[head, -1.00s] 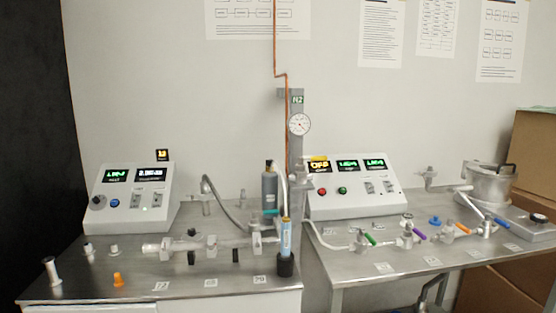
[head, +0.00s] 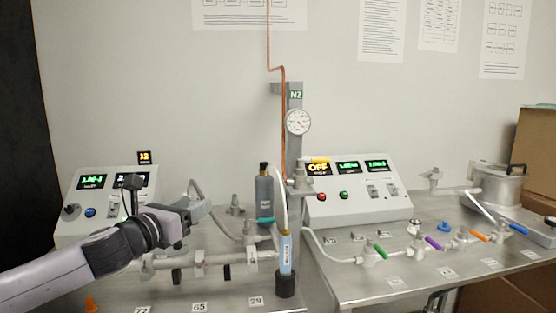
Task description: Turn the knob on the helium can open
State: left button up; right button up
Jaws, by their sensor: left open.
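A light blue can (head: 286,255) with a white label stands upright in a black base on the left bench. Behind it stands a dark grey cylinder (head: 264,196) with a black top, a teal handle near its foot. I cannot read a helium label on either, and no knob shows clearly. My left gripper (head: 203,202) is open, over the left bench, to the left of both and apart from them. It covers part of the left control box and the bench fittings. My right gripper is not in view.
A metal pipe assembly (head: 200,259) lies across the left bench below my left gripper. A grey post with a gauge (head: 298,121) stands behind the cans. The right bench holds a control box (head: 357,198), several coloured valve handles and a metal pot (head: 497,186).

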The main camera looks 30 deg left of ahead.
aim_at(263, 164)
jog(key=i+j, duration=0.1)
jog(key=i, duration=0.85)
